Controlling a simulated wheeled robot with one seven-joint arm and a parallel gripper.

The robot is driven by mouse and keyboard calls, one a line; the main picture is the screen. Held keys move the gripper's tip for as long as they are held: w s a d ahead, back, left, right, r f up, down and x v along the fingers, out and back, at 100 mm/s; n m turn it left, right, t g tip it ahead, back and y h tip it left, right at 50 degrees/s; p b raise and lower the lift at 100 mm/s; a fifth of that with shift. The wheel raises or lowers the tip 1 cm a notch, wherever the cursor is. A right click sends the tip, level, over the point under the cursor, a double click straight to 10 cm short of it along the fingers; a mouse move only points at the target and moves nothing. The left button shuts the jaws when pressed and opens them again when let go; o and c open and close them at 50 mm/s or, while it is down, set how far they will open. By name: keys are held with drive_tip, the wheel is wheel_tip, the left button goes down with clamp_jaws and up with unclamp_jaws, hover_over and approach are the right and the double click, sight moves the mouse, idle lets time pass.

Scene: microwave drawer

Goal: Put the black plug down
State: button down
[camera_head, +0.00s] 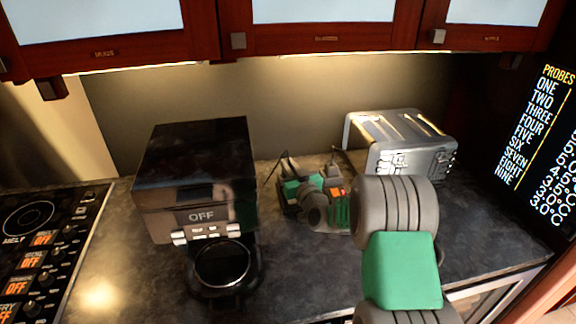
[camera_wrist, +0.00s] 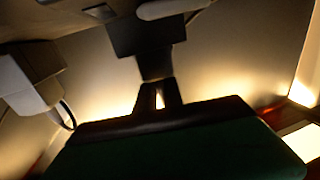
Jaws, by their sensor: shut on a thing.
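The black plug (camera_wrist: 146,38) is a dark block in the wrist view, right at the tips of my gripper (camera_wrist: 158,88). The fingers are close together and shut on its narrow near end. In the head view my gripper (camera_head: 290,180) is over the back of the counter, between the coffee maker and the toaster. The plug is small and dark there, mostly hidden by my wrist. I cannot tell whether it touches the counter.
A black coffee maker (camera_head: 195,180) stands to the left and a silver toaster (camera_head: 400,140) to the right. The dark counter (camera_head: 310,265) is bare in front. A cooktop (camera_head: 40,240) is at far left. Cabinets (camera_head: 320,36) hang above.

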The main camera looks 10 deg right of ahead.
drive_tip(key=shift+f+b, duration=0.25)
drive_tip(key=shift+b, duration=0.15)
drive_tip(key=c, duration=1.5)
unclamp_jaws()
drive_tip(key=shift+r, duration=0.1)
drive_tip(key=shift+r+p, duration=0.15)
drive_tip(key=shift+p, duration=0.55)
